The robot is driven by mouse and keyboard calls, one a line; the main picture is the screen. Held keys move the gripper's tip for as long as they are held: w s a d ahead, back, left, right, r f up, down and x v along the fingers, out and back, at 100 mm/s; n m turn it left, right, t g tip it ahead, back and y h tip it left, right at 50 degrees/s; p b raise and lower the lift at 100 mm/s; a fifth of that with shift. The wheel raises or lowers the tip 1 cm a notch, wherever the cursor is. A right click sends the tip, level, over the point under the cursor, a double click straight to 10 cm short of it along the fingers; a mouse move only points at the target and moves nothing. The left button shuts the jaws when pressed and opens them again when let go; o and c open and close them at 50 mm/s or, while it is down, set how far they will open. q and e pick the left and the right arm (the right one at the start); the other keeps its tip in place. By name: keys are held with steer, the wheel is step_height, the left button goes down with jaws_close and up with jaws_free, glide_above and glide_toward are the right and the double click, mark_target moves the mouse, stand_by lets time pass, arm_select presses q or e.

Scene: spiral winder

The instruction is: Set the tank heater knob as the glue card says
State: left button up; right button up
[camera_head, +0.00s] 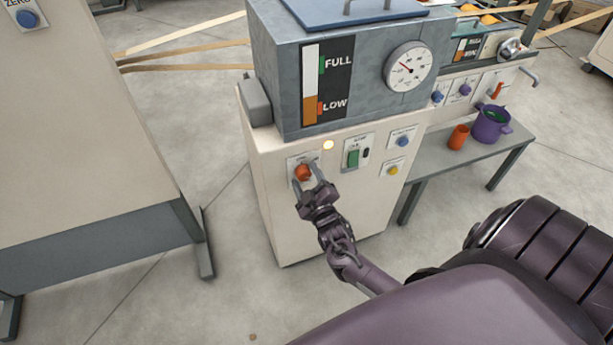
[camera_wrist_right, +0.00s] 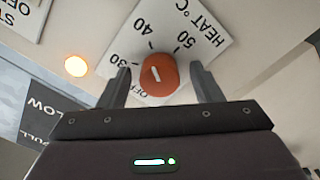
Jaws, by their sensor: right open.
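The heater knob (camera_head: 303,171) is orange and sits on a white plate on the front of the cream tank cabinet (camera_head: 285,217). In the right wrist view the knob (camera_wrist_right: 158,75) has a short white mark. Its plate (camera_wrist_right: 188,35) appears upside down and reads HEAT °C, with OFF, 30, 40 and 50 around the knob. The mark slants roughly toward 40; its exact setting is hard to tell. My right gripper (camera_head: 307,180) is open, with one finger on each side of the knob and gaps visible. No readable glue card shows. My left gripper is out of view.
A lit amber lamp (camera_head: 328,145) and a green switch (camera_head: 353,158) sit close to the knob. Above is the grey tank (camera_head: 365,95) with a FULL/LOW gauge and a round dial (camera_head: 408,67).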

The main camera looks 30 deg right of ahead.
steer(key=shift+s, duration=0.1)
steer(key=v, duration=0.7)
steer(key=shift+s, duration=0.3)
steer(key=shift+a, duration=0.1)
